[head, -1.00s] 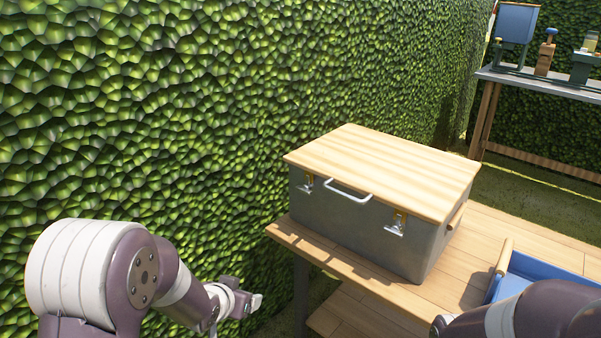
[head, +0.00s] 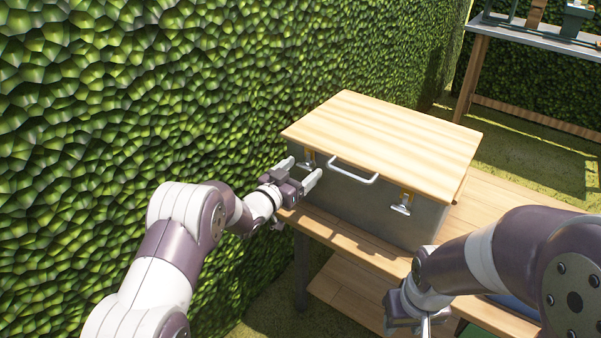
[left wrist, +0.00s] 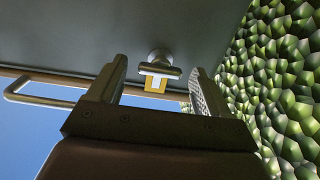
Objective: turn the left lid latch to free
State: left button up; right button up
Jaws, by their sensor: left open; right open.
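The grey box (head: 345,200) with a pale wooden lid (head: 380,140) stands on a wooden table. The left lid latch (head: 309,156) is on its front, partly hidden behind my left gripper (head: 298,172). In the left wrist view the latch (left wrist: 160,69) is a silver T-shaped handle with a yellow plate. It lies between the open fingers of my left gripper (left wrist: 157,80), with a gap visible on both sides. The right latch (head: 402,203) sits on the same front face. My right gripper (head: 405,316) is open, low at the bottom edge, its fingers partly out of frame.
A white carrying handle (head: 353,171) sticks out between the latches. The hedge (head: 130,100) rises close on the left. The wooden table (head: 350,240) has a narrow free strip before the box. A second table (head: 540,38) stands at the back right.

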pick_arm(q)
jog(key=shift+w+d, duration=0.1)
jog(key=shift+w, duration=0.1)
jog(key=c, duration=1.1)
jog(key=shift+o, duration=0.3)
jog(key=n+p, duration=0.2)
jog(key=n, duration=0.1)
jog(key=shift+r, duration=0.15)
jog(key=n+p, duration=0.3)
jog(key=n, duration=0.2)
jog(key=shift+n, duration=0.4)
jog(key=n, duration=0.2)
jog(key=n+p, duration=0.1)
jog(key=n, duration=0.1)
jog(key=shift+f+n, duration=0.2)
jog(key=shift+n, duration=0.1)
jog(key=shift+f+n+p, duration=0.1)
jog(key=shift+n+p, duration=0.75)
jog(key=shift+n, duration=1.35)
